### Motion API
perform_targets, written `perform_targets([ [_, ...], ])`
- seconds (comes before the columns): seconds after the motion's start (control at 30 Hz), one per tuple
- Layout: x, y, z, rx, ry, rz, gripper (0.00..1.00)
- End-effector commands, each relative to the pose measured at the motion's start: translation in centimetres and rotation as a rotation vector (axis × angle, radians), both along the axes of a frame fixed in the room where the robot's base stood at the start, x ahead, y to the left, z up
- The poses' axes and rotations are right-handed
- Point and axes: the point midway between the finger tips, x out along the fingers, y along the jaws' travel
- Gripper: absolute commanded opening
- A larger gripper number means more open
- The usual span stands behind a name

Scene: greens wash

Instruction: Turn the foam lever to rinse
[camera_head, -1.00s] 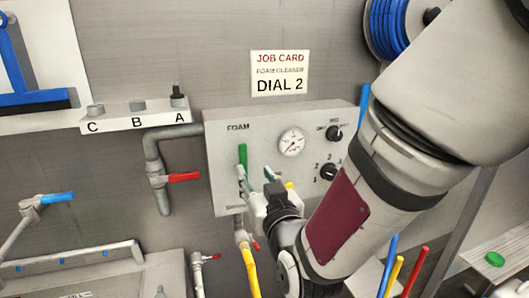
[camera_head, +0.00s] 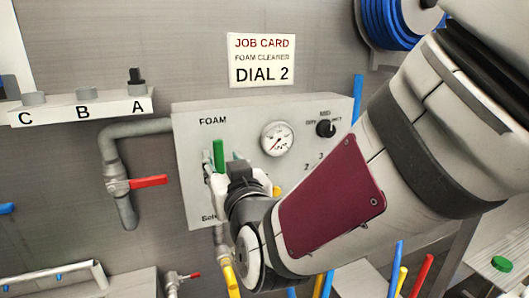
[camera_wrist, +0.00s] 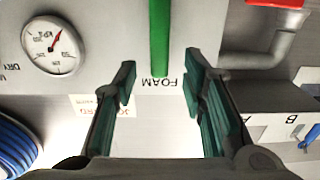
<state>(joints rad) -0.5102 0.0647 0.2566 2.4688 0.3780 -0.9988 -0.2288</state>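In the wrist view, which is upside down, the green lever (camera_wrist: 160,35) appears between the two fingers of my gripper (camera_wrist: 161,70). The fingers are apart, with a gap on both sides of the lever. I cannot tell how deep the lever sits between them.
A gauge (camera_head: 277,139) and a black knob (camera_head: 326,129) are on the panel. A job card (camera_head: 262,60) above reads DIAL 2. A pipe with a red-handled valve (camera_head: 148,182) is left of the panel. A blue hose reel (camera_head: 390,22) hangs upper right.

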Motion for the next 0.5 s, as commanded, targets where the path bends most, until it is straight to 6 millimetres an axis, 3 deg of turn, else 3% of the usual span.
perform_targets([
  [0.3,4.2,2.0,0.1,0.001,0.000,-0.002,0.38],
  [0.5,5.3,2.5,0.1,0.000,-0.001,-0.001,0.38],
])
